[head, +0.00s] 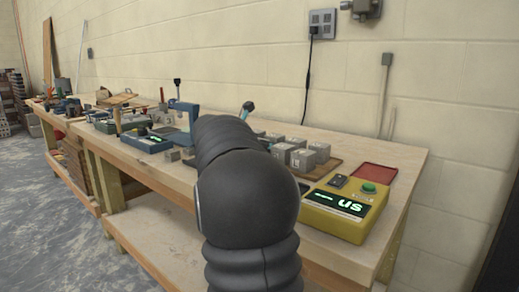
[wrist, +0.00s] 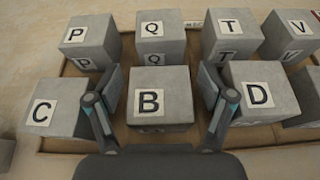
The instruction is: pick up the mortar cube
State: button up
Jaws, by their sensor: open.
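In the wrist view, grey mortar cubes with letter labels stand in two rows on a brown board (wrist: 262,136). My gripper (wrist: 163,83) is open, with one finger on each side of cube B (wrist: 160,97). The fingers also stand in the gaps beside cube C (wrist: 55,101) and cube D (wrist: 258,92). I cannot tell whether they touch any cube. Behind are cube P (wrist: 90,41), cube Q (wrist: 160,38), cube T (wrist: 231,40) and cube V (wrist: 290,32). In the head view, several cubes (head: 303,159) show, and my arm hides my gripper and the others.
A yellow tester (head: 340,222) with a lit display and green button stands on the wooden bench (head: 405,165) at the right. A red plate (head: 378,172) lies behind it. A blue frame (head: 183,113) and other tools stand left of my arm. The wall runs close behind.

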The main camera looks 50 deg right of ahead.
jog(key=c, duration=1.5)
jog(key=shift+r, duration=0.1)
